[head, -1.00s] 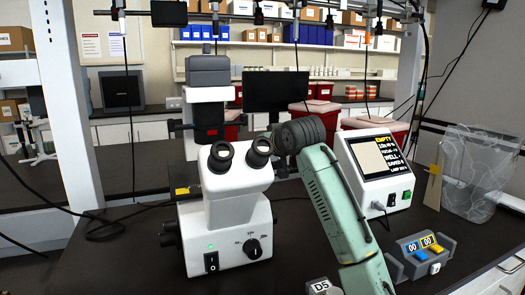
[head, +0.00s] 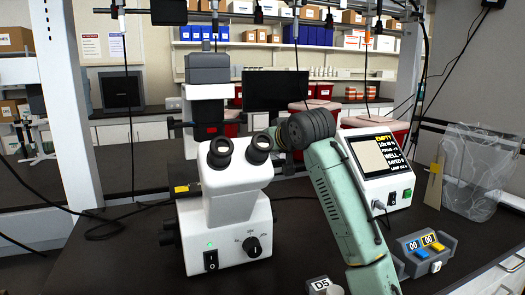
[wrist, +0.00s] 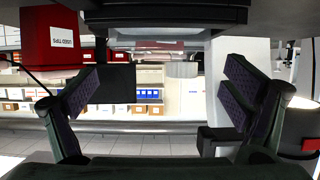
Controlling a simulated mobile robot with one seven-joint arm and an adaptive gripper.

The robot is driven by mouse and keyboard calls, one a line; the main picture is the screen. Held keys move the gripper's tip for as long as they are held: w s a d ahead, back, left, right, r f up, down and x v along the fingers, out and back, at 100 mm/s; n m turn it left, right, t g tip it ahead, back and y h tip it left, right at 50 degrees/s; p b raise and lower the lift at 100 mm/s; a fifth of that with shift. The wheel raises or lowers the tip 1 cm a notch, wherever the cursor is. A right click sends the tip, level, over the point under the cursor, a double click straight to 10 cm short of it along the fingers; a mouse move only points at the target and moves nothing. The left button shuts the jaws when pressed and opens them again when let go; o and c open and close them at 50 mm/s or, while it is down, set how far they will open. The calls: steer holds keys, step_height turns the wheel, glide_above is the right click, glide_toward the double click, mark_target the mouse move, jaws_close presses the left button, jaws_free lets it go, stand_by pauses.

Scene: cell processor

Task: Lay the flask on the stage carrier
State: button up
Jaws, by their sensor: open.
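My gripper (wrist: 160,92) is open in the wrist view, its two dark finger pads wide apart with nothing between them. In the head view my arm reaches behind the white microscope (head: 230,205), and the gripper is hidden. The microscope body hides its stage and the stage carrier in that view. I cannot make out the flask for certain in either view. In the wrist view, which looks upside down, a dark flat block (wrist: 165,15) hangs across the top, and a white upright (wrist: 228,70) stands close by the right finger.
A screen reading EMPTY (head: 378,160) stands right of my arm. A two-button control box (head: 424,252) and a clear bin (head: 472,180) are farther right. A red used-tips box (wrist: 50,35) shows in the wrist view. The bench left of the microscope is mostly clear.

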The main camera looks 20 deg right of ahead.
steer(key=b+v, duration=0.2)
steer(key=v, duration=0.7)
steer(key=shift+d, duration=0.1)
